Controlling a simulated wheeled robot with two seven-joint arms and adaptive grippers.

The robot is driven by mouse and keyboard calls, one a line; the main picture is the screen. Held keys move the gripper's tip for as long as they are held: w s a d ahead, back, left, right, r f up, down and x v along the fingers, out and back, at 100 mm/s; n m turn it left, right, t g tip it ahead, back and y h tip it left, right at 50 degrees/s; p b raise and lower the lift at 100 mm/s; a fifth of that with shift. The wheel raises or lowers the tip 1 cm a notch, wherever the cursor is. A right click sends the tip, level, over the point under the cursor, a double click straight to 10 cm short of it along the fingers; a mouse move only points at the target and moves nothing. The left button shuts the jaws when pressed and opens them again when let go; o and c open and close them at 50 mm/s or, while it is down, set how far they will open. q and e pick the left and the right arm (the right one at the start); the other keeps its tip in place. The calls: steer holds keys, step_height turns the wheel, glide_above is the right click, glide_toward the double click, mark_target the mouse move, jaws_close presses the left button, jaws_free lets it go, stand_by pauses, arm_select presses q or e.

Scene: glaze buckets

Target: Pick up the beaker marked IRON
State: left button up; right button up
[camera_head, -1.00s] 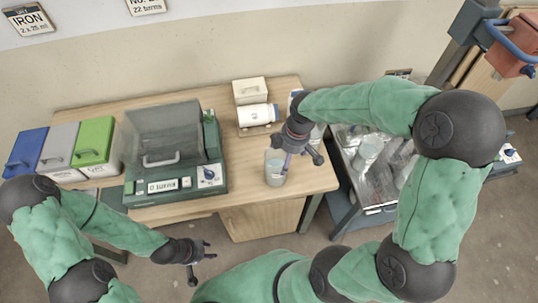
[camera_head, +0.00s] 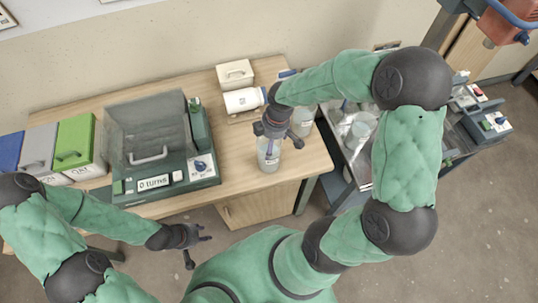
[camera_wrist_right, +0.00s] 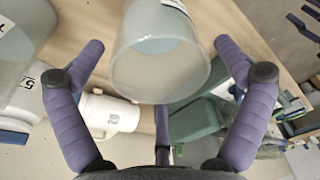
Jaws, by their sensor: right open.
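A clear beaker (camera_head: 268,157) with pale contents stands upright near the front right of the wooden table. I cannot read its label. My right gripper (camera_head: 275,136) is over it from above, open. In the right wrist view the same beaker (camera_wrist_right: 162,60) lies between the spread purple fingers, with gaps on both sides. A second beaker (camera_head: 303,118) stands behind and to the right, partly hidden by my right arm; a beaker also shows at the left edge of the right wrist view (camera_wrist_right: 22,40). My left gripper (camera_head: 197,246) is open and empty, in front of the table.
Blue, grey and green bins (camera_head: 75,145) stand at left. A cart with glassware (camera_head: 358,130) is at right.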

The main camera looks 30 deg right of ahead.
steer(key=f, duration=0.3)
steer(key=shift+w+a+f+b, duration=0.2)
steer(key=shift+a+f+b, duration=0.05)
steer(key=shift+f+b, duration=0.15)
steer(key=c, duration=1.5)
steer(key=shift+r, duration=0.2)
